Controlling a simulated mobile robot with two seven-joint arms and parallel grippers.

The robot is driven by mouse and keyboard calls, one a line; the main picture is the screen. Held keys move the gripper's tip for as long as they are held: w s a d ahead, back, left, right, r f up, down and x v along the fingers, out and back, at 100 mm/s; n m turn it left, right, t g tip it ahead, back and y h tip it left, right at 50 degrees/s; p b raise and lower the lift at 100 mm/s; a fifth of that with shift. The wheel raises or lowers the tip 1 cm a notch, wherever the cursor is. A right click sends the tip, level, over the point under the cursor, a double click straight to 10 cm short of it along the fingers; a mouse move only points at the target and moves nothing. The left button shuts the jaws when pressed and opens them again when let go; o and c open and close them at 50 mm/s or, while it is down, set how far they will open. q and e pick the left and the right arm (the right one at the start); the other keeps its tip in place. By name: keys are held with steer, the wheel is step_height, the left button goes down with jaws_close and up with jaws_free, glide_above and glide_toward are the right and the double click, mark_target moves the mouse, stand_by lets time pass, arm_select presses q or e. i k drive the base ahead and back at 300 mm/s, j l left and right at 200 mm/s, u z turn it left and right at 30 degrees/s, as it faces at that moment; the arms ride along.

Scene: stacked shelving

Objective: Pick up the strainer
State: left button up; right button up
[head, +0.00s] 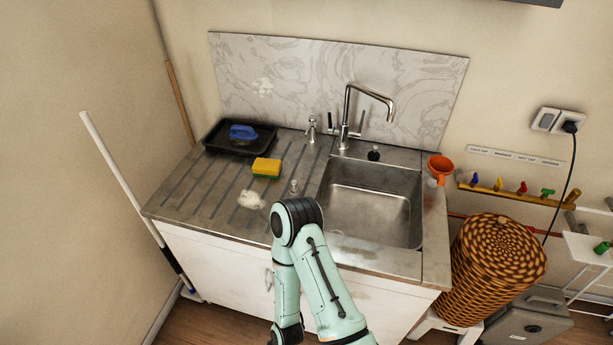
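No object shows clearly as a strainer. A small dark knob-topped item (374,154) stands at the back rim of the metal sink (368,202), too small to identify. A small metal item (294,187) stands on the drainboard just above my arm's bend; I cannot tell what it is. An orange funnel-shaped item (441,166) sits at the counter's right edge. One teal arm of mine rises from the bottom centre and bends in front of the sink cabinet, hiding part of the counter's front edge. Neither gripper shows.
A yellow-green sponge (266,168) and whitish suds (251,199) lie on the drainboard (205,185). A black tray (240,138) holds a blue brush (243,132). The tap (348,120) rises behind the sink. A wicker basket (497,262) stands right; a white pole (130,190) leans left.

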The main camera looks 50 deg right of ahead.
mark_target(294, 189)
steer(key=z, duration=0.4)
steer(key=k+z, duration=0.1)
steer(key=z, duration=0.75)
steer(key=k+l+z, duration=0.1)
steer(key=z, duration=0.75)
